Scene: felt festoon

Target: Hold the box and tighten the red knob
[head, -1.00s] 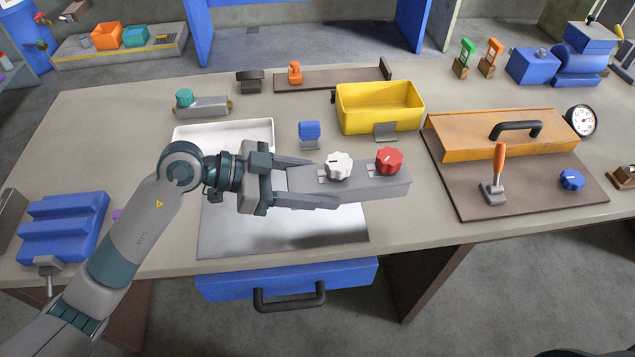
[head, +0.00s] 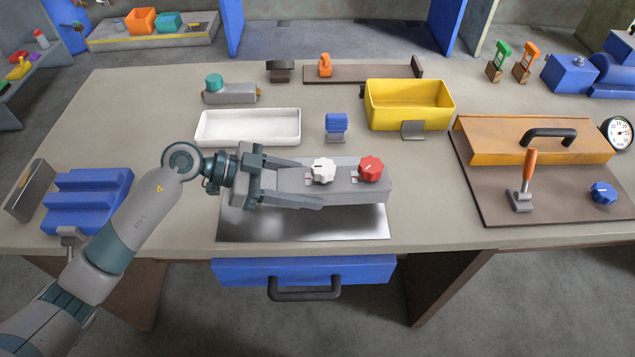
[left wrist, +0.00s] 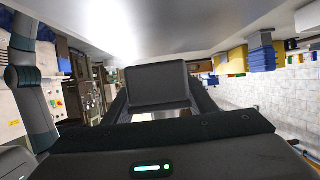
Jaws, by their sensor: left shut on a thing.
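The grey box (head: 345,190) is long and flat, with a white knob (head: 323,171) and a red knob (head: 370,169) on top. The red knob is nearer its right end. My left gripper (head: 305,184) is shut on the left end of the box, one finger along each long side. The box is about level, over the shiny metal plate (head: 300,228); I cannot tell whether it touches the plate. In the left wrist view, a dark block face (left wrist: 157,85) shows between the fingers. My right gripper is not in view.
Behind the box are a white tray (head: 248,138), a small blue-topped part (head: 336,124) and a yellow bin (head: 409,115). A brown board (head: 500,207) with an orange lever (head: 528,170) lies right. A blue stepped block (head: 88,198) is left. A blue drawer (head: 235,271) is below.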

